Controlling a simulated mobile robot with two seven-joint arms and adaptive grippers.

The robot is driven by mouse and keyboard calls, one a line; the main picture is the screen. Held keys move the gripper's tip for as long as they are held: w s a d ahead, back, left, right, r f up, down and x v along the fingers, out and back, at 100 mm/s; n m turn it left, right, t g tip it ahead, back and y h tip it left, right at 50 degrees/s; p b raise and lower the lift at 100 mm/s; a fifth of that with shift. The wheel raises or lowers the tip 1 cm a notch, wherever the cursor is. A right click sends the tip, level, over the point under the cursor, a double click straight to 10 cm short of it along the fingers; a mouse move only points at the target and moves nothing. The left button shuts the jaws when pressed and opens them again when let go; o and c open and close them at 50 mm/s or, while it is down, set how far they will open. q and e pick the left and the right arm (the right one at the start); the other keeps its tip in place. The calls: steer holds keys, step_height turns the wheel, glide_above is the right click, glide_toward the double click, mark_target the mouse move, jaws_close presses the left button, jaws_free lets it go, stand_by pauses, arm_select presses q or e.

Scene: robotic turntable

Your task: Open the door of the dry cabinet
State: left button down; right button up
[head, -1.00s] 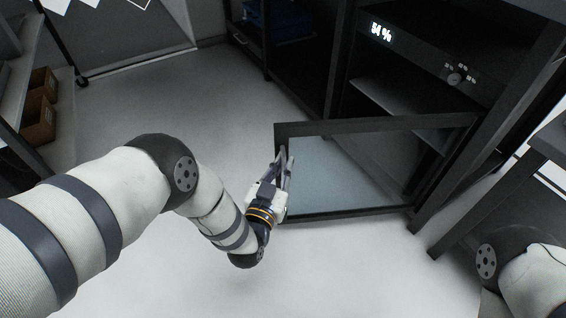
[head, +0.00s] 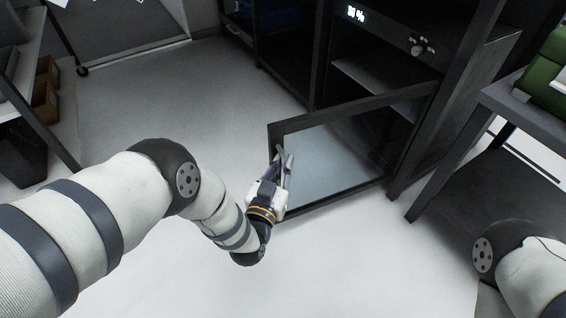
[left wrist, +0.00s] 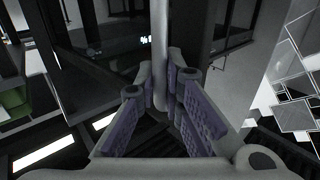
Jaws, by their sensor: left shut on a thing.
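The dry cabinet (head: 430,20) stands at the upper right in the head view, black, with a lit percent display and a small dial. Its door (head: 350,105), a glass pane in a black frame, stands swung out from the cabinet, so the shelf inside shows. My left gripper (head: 284,155) is at the door's free left edge. In the left wrist view its purple-padded fingers (left wrist: 173,85) are shut on a grey upright bar, the door handle (left wrist: 159,45). My right gripper is out of view; only part of the right arm shows at the lower right.
A dark table (head: 530,105) with a green object (head: 548,72) stands close to the right of the cabinet. A shelf with brown boxes (head: 45,95) is at the far left. The pale floor (head: 160,95) left of the door is clear.

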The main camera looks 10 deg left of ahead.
arm_select(q)
steer(key=shift+a+f, duration=0.1)
steer(key=c, duration=2)
jaws_free()
steer(key=shift+o, duration=0.2)
steer(key=shift+s, duration=0.1)
steer(key=s+a, duration=0.2)
steer(key=s, duration=0.9)
steer(key=shift+s, duration=0.4)
